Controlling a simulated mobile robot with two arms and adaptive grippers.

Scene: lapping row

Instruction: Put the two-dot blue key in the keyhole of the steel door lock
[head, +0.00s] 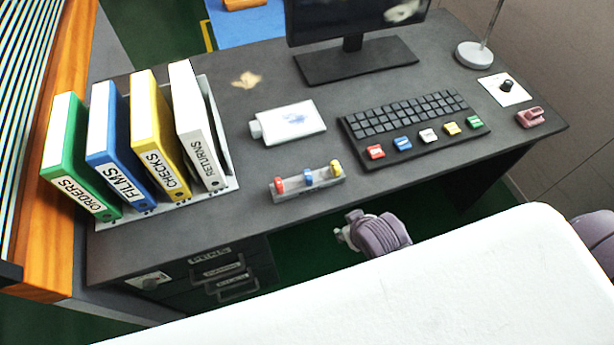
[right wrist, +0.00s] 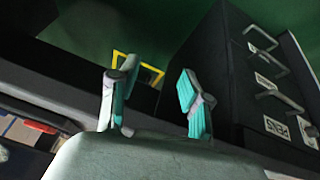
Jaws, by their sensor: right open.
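A small grey rack (head: 322,187) on the desk holds a red key (head: 279,184), a blue key (head: 309,178) and a yellow key (head: 336,167) upright. The dots on the blue key are too small to make out. A pale plate with a dark spot (head: 148,280) on the desk's lower left front may be the lock; its keyhole cannot be made out. My right gripper (head: 345,234) is in front of the desk, below the rack and apart from it. In the right wrist view its two teal-padded fingers (right wrist: 157,103) are apart with nothing between them. My left gripper is not in view.
Several binders (head: 126,165) stand in a holder at the desk's left. A white bottle (head: 290,122) lies behind the rack. A keyboard (head: 410,125) and a monitor (head: 356,60) stand to the right and back. Drawers with handles (head: 222,275) sit under the desk, also in the right wrist view (right wrist: 262,85).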

